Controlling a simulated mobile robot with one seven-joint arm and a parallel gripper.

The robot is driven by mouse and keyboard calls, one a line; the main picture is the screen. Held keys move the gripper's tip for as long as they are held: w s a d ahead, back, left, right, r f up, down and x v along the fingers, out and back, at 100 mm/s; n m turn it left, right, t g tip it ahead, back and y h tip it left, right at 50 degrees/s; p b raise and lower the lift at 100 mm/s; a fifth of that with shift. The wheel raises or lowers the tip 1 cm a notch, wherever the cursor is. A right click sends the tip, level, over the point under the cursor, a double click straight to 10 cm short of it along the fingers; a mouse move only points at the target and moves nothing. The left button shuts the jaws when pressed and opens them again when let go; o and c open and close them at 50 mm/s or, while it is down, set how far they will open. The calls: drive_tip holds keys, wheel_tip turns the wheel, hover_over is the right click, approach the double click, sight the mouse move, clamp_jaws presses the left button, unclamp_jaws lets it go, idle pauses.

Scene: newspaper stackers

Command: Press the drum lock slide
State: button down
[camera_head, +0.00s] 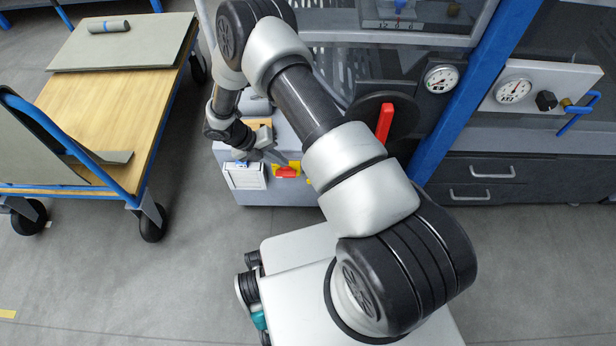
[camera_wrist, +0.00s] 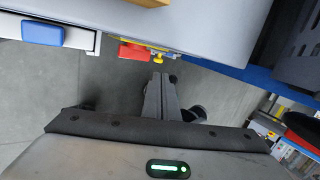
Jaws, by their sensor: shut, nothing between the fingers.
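A red block (camera_head: 286,172) on a yellow plate (camera_head: 278,168) sits on the front of a grey cabinet; it may be the drum lock slide, but I cannot tell for sure. The red block (camera_wrist: 133,52) also shows in the wrist view, with a small yellow knob (camera_wrist: 158,58) beside it. A blue block (camera_wrist: 42,33) sits on a white panel to its left. My gripper (camera_wrist: 160,78) is shut and empty, its tips just short of the yellow knob in the picture. I cannot tell whether they touch anything. In the head view my arm partly covers the cabinet.
A wooden-topped cart (camera_head: 110,95) with blue rails stands at the left. A machine with a red lever (camera_head: 384,121), gauges (camera_head: 441,78) and a blue post (camera_head: 480,85) stands at the back right. The grey floor (camera_head: 110,270) in front is clear.

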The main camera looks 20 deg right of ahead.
drive_tip(key=shift+s+d+f+n, duration=0.1)
drive_tip(key=shift+f+n, duration=0.1)
drive_tip(key=shift+f, duration=0.3)
drive_tip(key=shift+s+d+f+n, duration=0.1)
drive_tip(key=shift+s+f+n, duration=0.1)
drive_tip(key=shift+f, duration=0.35)
drive_tip(key=shift+s+f+n, duration=0.1)
drive_tip(key=shift+f+n, duration=0.1)
drive_tip(key=shift+f, duration=0.3)
drive_tip(key=b+x, duration=0.2)
drive_tip(key=x, duration=0.8)
drive_tip(key=shift+b, duration=0.4)
drive_tip(key=shift+d+r, duration=0.1)
